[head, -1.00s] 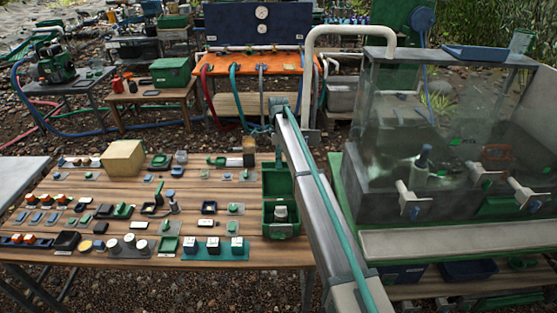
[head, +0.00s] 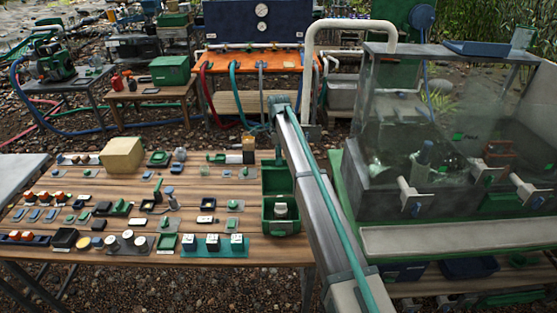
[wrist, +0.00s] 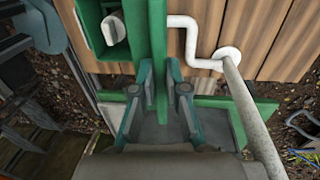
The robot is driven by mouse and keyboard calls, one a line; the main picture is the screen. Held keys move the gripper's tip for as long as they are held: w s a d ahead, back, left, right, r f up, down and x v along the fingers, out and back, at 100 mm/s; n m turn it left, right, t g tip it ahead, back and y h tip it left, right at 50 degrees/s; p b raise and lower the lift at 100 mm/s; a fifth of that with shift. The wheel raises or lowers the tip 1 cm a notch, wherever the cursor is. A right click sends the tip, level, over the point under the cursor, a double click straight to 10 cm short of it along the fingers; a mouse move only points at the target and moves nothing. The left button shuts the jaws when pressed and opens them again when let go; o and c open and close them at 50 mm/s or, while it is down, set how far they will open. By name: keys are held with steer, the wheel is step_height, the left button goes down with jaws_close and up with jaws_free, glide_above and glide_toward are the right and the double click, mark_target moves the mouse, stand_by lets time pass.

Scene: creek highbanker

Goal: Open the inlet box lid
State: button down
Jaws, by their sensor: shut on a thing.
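The green inlet box (head: 280,218) stands at the right edge of the wooden table in the head view, with a pale knob-like part on its front. It also shows at the upper left of the wrist view (wrist: 88,22), with a grey knob on it. A green panel, apparently the lid (wrist: 158,28), runs edge-on down the middle of the wrist view beside the box. My gripper (wrist: 160,68) is shut on this panel, one teal finger on each side.
A bent white pipe (wrist: 190,52) and a grey rod pass close to the right of my gripper. Small parts cover the wooden table (head: 220,258). A clear-walled tank (head: 385,110) stands right of my arm. An orange table (head: 270,60) with hoses stands behind.

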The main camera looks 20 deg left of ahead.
steer(key=shift+s+d, duration=0.35)
steer(key=shift+s, duration=0.45)
steer(key=shift+r+t+y+b, duration=0.2)
steer(key=shift+t+y+b, duration=0.1)
steer(key=shift+t, duration=0.2)
steer(key=c, duration=1.2)
jaws_free()
steer(key=shift+r, duration=0.15)
steer(key=r, duration=1.1)
steer(key=shift+w+r, duration=0.2)
steer(key=shift+r, duration=0.15)
steer(key=shift+a, duration=0.1)
